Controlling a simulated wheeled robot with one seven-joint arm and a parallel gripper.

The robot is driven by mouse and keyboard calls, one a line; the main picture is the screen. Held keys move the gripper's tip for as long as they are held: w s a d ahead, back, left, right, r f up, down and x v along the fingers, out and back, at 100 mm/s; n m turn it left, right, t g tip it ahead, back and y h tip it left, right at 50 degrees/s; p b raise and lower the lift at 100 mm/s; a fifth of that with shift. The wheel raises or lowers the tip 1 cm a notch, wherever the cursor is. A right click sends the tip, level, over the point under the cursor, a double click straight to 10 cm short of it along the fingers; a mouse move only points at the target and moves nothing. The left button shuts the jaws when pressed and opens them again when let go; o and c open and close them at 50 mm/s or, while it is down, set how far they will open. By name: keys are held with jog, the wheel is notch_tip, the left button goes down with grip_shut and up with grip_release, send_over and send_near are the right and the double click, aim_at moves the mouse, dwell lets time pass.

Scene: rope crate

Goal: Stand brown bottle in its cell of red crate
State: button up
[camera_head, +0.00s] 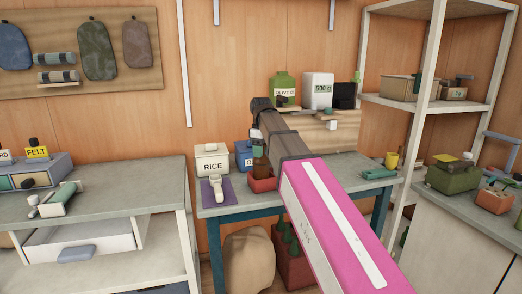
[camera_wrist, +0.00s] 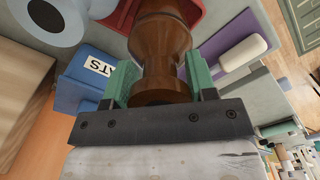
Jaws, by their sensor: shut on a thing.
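The brown bottle (camera_wrist: 160,38) is between the green fingers of my gripper (camera_wrist: 161,82) in the wrist view. In the head view the bottle (camera_head: 260,166) shows small and dark below my gripper (camera_head: 258,144), partly hidden by it. My gripper is shut on it. A small red box (camera_head: 263,185) is directly under the bottle on the table, and its edge shows in the wrist view (camera_wrist: 192,10). I cannot tell whether the bottle's base touches it. A dark red crate (camera_head: 296,272) with green bottles stands on the floor under the table, partly hidden by my arm.
A rice box (camera_head: 212,161), a blue box (camera_head: 243,156) and a purple mat (camera_head: 217,190) with a white object are close on the left. A brown sack (camera_head: 248,262) stands beside the floor crate. A white shelf post (camera_head: 416,110) rises at the right.

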jog(key=shift+f, duration=2)
dwell(1.2)
jog(key=o, duration=1.4)
jog(key=shift+o, duration=0.2)
jog(key=shift+r, duration=0.1)
notch_tip(320, 180, up, 11)
jog(key=shift+f, duration=0.15)
